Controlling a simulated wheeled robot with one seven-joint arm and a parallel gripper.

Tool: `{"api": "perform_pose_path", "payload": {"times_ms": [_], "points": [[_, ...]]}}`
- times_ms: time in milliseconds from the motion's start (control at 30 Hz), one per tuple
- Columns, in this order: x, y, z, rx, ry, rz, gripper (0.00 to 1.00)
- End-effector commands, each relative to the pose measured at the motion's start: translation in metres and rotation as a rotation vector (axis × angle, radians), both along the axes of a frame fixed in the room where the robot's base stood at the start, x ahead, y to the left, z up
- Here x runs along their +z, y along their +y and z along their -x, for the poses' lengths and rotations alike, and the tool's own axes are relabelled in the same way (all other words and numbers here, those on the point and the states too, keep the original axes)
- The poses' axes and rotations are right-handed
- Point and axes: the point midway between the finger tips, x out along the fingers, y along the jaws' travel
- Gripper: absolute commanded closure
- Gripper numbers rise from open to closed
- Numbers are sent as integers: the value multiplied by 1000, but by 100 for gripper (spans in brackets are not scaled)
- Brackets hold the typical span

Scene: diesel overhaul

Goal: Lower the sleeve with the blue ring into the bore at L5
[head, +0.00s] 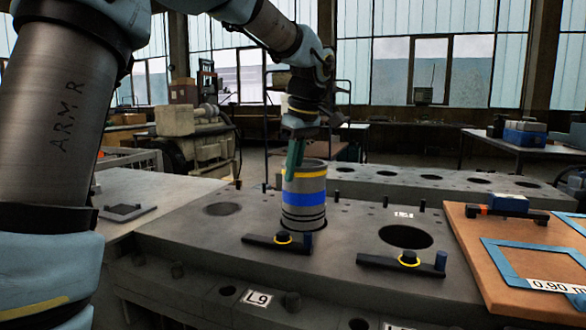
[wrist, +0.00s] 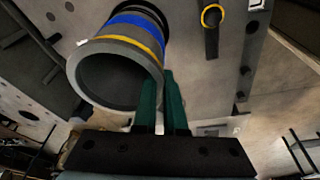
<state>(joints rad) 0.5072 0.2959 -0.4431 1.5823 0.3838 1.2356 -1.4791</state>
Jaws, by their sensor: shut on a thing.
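The sleeve (head: 304,198) is a grey cylinder with a blue ring, a yellow band near its top and dark bands near its foot. It stands upright at the engine deck in the head view. Whether its foot hangs above the deck or sits in a bore is hidden. My gripper (head: 295,158) has teal fingers, shut on the sleeve's upper wall at its left side. The wrist view shows the sleeve (wrist: 128,48) open-ended beside the fingers of my gripper (wrist: 162,98). An open bore (head: 405,237) lies right of the sleeve, near a small label I cannot read clearly.
A front-face plate reads L9 (head: 258,298). Dark clamp bars with yellow rings lie by the sleeve (head: 278,243) and by the open bore (head: 402,261). Short studs stand on the deck. A brown board (head: 480,240) with a blue frame is at right. Another bore (head: 222,209) is at left.

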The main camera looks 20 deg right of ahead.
Motion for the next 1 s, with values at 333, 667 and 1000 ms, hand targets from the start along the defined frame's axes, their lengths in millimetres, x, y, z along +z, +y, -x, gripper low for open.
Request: {"api": "perform_pose_path", "payload": {"times_ms": [333, 667, 1000], "points": [[-9, -1, 0, 0, -4, 4, 100], [-18, -1, -1, 0, -4, 4, 100], [-23, -1, 0, 0, -4, 4, 100]]}}
